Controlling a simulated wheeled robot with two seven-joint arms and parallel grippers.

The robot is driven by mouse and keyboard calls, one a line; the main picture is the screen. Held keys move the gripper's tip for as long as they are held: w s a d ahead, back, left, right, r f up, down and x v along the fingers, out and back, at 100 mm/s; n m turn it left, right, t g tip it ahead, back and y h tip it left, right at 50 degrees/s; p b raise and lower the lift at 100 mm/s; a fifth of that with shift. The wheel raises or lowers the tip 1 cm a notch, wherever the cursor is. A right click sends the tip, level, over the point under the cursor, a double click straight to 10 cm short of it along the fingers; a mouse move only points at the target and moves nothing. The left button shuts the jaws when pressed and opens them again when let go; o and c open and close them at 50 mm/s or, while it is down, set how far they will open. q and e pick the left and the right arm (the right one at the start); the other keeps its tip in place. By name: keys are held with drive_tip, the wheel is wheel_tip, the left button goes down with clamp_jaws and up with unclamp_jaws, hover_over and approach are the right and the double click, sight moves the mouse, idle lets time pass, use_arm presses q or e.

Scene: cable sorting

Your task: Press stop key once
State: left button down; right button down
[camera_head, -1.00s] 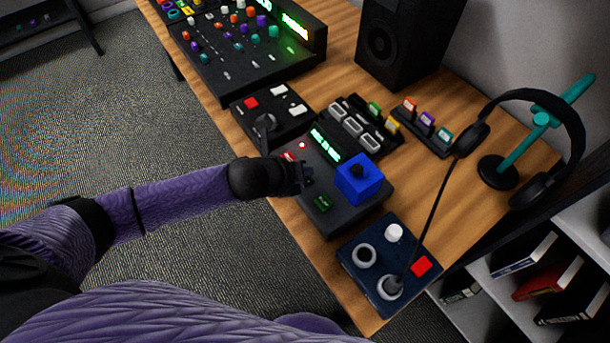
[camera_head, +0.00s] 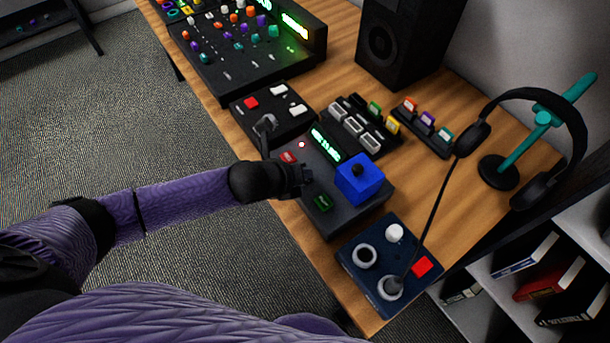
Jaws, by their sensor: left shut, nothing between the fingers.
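The black recorder box (camera_head: 342,218) stands on the wooden desk with a lit green display (camera_head: 325,144) and a small lit red light (camera_head: 301,145). It has a red key (camera_head: 289,157) near its left edge and a green key (camera_head: 323,203) nearer its front. The key labels are too small to read, so I cannot tell which is stop. My left gripper (camera_head: 305,180) is shut and empty over the box's left edge, between the two keys. Its fingertips are small and dark; contact with the box cannot be told. My right gripper is not in view.
A blue block (camera_head: 359,180) with a black knob sits on the recorder's right side. A dark blue control box (camera_head: 350,268), a switch box (camera_head: 290,122), a mixer (camera_head: 245,75), a card rack (camera_head: 425,127) and a headphone stand (camera_head: 497,171) surround it. Bare desk shows at the right.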

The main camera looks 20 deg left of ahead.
use_arm(q)
drive_tip(key=shift+f, duration=0.25)
idle(0.5)
drive_tip(key=shift+r+p, duration=0.8)
drive_tip(key=shift+r, duration=0.05)
drive_tip(key=shift+f, duration=0.1)
wheel_tip(320, 180, up, 5)
drive_tip(key=p, duration=0.5)
drive_tip(key=shift+r, duration=0.2)
drive_tip(key=shift+f, duration=0.15)
